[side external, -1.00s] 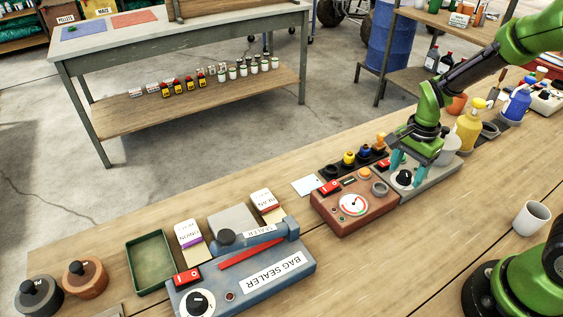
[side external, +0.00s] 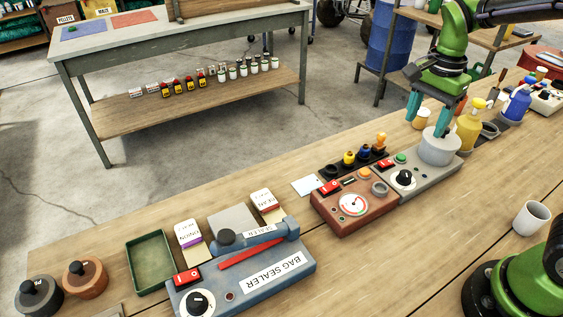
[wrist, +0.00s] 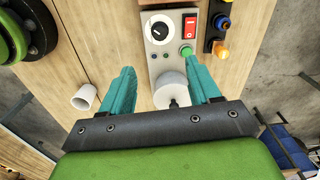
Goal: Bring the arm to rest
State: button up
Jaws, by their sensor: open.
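My gripper (side external: 429,116) has two teal fingers, spread apart with nothing between them. In the side view it is raised above the grey device (side external: 417,175), over that device's round light-grey pot (side external: 439,148). The wrist view shows my gripper (wrist: 160,85) open, with the grey device (wrist: 155,60) beyond the fingertips. The device carries a black knob (wrist: 160,30), a red switch (wrist: 190,25), a green button (wrist: 186,51) and the round pot (wrist: 170,88) between the fingers in that view.
A reddish-brown box with a dial (side external: 353,205) stands left of the grey device. A blue bag sealer (side external: 240,270) stands nearer the front left. Yellow (side external: 468,128) and blue (side external: 516,105) bottles stand to the right. A white cup (side external: 531,218) stands on open bench top.

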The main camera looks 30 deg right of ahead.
notch_tip(320, 180, up, 2)
jog(key=shift+r, duration=0.1)
dwell(0.4)
jog(key=s+a+r+n+t+y, duration=0.2)
jog(key=s+a+n+t, duration=0.5)
jog(key=n, duration=0.5)
jog(key=s+a+r, duration=0.1)
jog(key=s, duration=0.1)
jog(key=shift+s+n, duration=0.35)
jog(key=shift+n, duration=0.05)
jog(key=shift+f, duration=0.1)
dwell(0.6)
